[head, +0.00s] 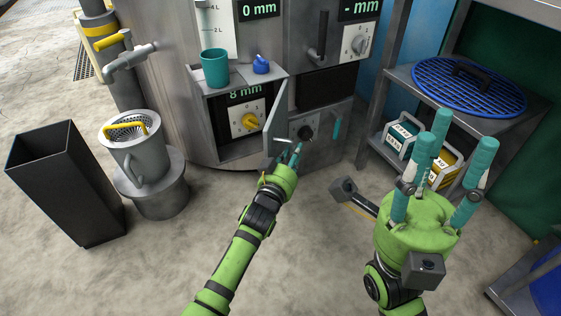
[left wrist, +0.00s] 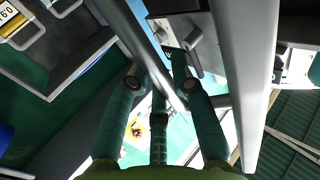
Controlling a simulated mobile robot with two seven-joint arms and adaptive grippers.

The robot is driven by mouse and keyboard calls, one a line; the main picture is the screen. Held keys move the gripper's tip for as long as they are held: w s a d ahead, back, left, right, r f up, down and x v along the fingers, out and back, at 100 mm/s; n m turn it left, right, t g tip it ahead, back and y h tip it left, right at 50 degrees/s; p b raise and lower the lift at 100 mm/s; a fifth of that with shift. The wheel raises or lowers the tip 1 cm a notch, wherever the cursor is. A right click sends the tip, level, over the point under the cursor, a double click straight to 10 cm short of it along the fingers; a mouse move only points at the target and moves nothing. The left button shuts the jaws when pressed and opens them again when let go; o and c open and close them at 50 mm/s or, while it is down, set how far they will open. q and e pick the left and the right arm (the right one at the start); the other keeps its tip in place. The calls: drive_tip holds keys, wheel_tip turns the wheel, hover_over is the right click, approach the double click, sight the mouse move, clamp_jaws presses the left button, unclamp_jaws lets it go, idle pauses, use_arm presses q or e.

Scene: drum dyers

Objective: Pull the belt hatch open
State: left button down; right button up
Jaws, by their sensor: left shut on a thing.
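The belt hatch (head: 277,115) is a grey metal door. It stands swung outward beside an opening with a yellow dial (head: 249,121) and an "8 mm" display. My left gripper (head: 293,152) is at the lower front part of the hatch. It is shut on the metal bar handle (head: 284,140). In the left wrist view its fingers close around a shiny bar (left wrist: 135,42), with a broad grey panel (left wrist: 248,75) to the right. My right gripper (head: 440,165) is open and empty, its teal fingers spread upward, well away from the hatch.
A teal cup (head: 215,68) and a blue item (head: 261,65) stand on the ledge above the opening. A shelf (head: 410,78) with a blue grate (head: 468,85) is at right. The middle floor is clear.

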use_arm(q)
drive_tip(key=shift+d+r, duration=0.15)
drive_tip(key=c, duration=1.1)
unclamp_jaws()
drive_tip(key=shift+w, duration=0.1)
drive_tip(key=shift+o, duration=0.2)
drive_tip(key=shift+s+a, duration=0.25)
drive_tip(key=shift+s, duration=0.2)
drive_tip(key=v, duration=1.1)
